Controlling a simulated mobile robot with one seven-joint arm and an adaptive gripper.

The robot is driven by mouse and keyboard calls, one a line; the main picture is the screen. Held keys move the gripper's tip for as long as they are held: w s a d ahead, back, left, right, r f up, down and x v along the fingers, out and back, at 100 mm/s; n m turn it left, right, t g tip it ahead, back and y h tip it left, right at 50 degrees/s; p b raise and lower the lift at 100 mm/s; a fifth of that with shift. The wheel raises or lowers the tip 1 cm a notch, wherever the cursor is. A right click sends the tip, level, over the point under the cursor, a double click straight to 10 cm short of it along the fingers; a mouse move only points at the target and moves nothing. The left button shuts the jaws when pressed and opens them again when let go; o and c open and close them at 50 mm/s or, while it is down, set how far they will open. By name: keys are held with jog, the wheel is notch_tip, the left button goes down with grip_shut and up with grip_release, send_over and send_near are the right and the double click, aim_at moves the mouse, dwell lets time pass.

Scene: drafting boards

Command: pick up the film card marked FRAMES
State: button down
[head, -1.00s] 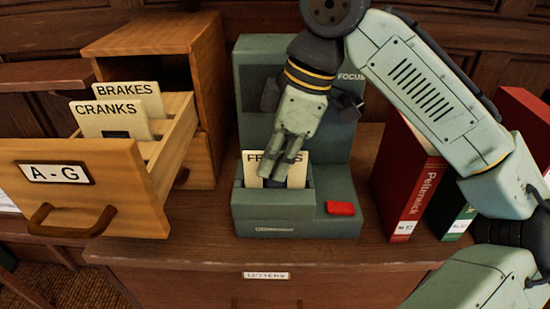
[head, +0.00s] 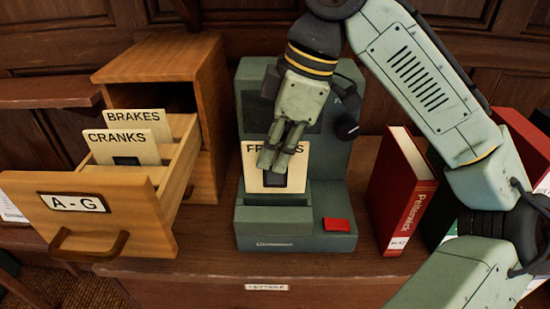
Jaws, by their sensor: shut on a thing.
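The film card marked FRAMES (head: 255,179) is a cream card with a dark window, upright in front of the green reader (head: 258,222). My gripper (head: 273,160) is shut on its upper middle, and the fingers cover the middle letters of its label. The card's lower edge shows just above the reader's front slot (head: 273,200). The reader has a red button (head: 336,225) at its front right and a dark knob (head: 347,126) on its right side.
An open wooden drawer marked A-G (head: 90,228) stands at left, holding cards marked BRAKES (head: 140,119) and CRANKS (head: 122,147). A red book (head: 402,195) stands close to the right of the reader. My arm crosses the right side. A strip of cabinet top is bare in front.

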jog(key=shift+r, duration=3.05)
jog(key=shift+s, duration=0.1)
